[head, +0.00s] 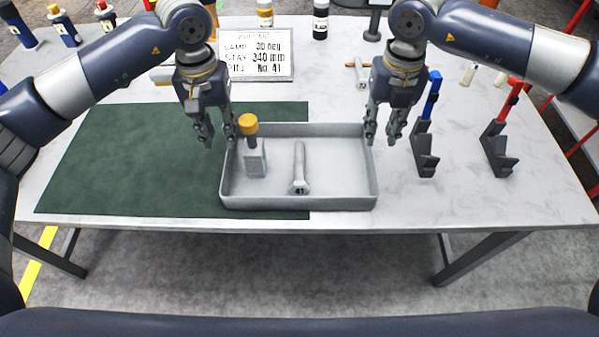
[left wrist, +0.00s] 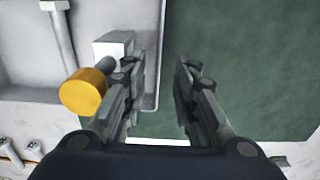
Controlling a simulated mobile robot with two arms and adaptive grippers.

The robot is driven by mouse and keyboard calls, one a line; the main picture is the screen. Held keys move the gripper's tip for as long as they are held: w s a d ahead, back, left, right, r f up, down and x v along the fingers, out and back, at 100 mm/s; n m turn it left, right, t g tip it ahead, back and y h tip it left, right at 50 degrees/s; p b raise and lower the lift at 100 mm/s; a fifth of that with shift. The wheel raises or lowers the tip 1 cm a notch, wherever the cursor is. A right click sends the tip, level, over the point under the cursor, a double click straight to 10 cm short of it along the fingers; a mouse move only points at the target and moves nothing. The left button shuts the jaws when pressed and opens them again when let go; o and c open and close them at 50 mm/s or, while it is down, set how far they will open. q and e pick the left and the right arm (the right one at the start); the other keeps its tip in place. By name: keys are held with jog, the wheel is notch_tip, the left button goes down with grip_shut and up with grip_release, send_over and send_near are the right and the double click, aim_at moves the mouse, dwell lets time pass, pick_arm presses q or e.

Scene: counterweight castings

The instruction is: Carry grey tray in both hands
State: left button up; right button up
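The grey tray (head: 330,203) sits on the table, its left part over a green mat (head: 130,160). Inside it are a yellow-topped piece (head: 249,127) on a pale block (head: 255,160) and a pale pin marked 41 (head: 299,170). My left gripper (head: 221,140) is open at the tray's left wall. In the left wrist view its fingers (left wrist: 158,105) are apart, with the tray's side wall (left wrist: 152,60) showing between them, not gripped. My right gripper (head: 380,138) is at the tray's right wall with its fingers apart. Contact there cannot be told.
A sign (head: 256,56) stands behind the tray. A blue-handled clamp (head: 427,130) and a red-handled clamp (head: 503,130) stand to the right. A small pale pin (head: 358,70) lies behind. The mat's left part is bare.

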aim_at(231, 170)
dwell(0.3)
